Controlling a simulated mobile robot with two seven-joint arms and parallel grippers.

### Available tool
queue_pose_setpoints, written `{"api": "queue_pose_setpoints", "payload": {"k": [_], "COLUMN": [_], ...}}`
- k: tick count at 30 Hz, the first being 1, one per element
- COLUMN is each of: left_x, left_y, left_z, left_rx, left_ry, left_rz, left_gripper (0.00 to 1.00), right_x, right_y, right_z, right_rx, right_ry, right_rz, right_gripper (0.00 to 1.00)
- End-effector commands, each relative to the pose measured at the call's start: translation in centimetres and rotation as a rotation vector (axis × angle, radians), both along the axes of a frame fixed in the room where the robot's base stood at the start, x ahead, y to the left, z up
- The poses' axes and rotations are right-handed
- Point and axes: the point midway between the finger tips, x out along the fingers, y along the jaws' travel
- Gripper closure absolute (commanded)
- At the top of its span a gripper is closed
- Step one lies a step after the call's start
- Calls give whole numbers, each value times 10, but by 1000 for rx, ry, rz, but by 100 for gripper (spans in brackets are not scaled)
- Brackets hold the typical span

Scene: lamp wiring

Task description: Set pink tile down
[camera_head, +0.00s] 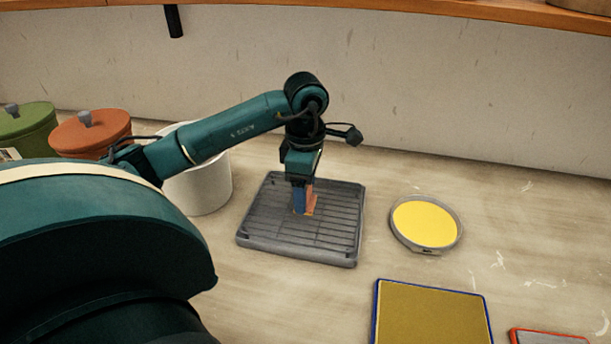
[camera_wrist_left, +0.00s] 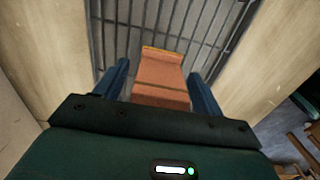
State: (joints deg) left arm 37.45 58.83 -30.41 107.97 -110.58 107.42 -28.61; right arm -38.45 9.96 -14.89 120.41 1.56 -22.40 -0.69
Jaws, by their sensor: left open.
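The pink tile (camera_head: 311,198) is on the grey slatted rack (camera_head: 262,232), between the fingers of my left gripper (camera_head: 304,208). In the left wrist view the pink tile (camera_wrist_left: 162,72) appears salmon-coloured with a yellowish far edge. The fingers of my left gripper (camera_wrist_left: 159,70) are blue and stand open on both sides of it, with a gap visible at each side. The rack bars (camera_wrist_left: 130,40) show beyond the tile. In the head view the near finger partly hides the tile. My right gripper is not in view.
A white pot (camera_head: 205,187) stands left of the rack, behind my forearm. A round yellow dish (camera_head: 425,224) lies to the right. A blue-edged yellow-brown panel (camera_head: 432,318) and a red-edged item (camera_head: 545,337) lie in front right. Orange (camera_head: 90,135) and green (camera_head: 28,122) lidded jars stand far left.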

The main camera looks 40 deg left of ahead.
Motion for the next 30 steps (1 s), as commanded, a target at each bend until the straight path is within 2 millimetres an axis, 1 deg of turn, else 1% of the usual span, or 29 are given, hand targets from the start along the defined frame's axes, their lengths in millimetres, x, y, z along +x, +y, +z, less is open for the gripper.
{"api": "queue_pose_setpoints", "payload": {"k": [1, 2, 5, 9, 12, 15, 18, 24, 30], "left_x": [0, 1, 1, 2, 1, 1, 1, 0, 0], "left_y": [0, 0, 0, 0, 1, 1, 0, 0, 0], "left_z": [5, 6, 21, 52, 77, 96, 109, 122, 122], "left_rx": [-1, -1, 1, 0, 2, 2, 2, 1, 0], "left_ry": [0, -3, -6, -9, -7, -6, -5, -2, 1], "left_rz": [0, 0, 0, 0, 0, 1, 1, 0, 0], "left_gripper": [31, 31, 31, 31, 31, 31, 31, 31, 31], "right_x": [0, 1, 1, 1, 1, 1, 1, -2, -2], "right_y": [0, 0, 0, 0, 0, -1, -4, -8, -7], "right_z": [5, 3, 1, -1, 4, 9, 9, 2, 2], "right_rx": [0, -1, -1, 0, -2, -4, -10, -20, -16], "right_ry": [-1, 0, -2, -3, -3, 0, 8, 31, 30], "right_rz": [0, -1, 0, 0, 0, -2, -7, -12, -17], "right_gripper": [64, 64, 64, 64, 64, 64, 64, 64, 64]}}
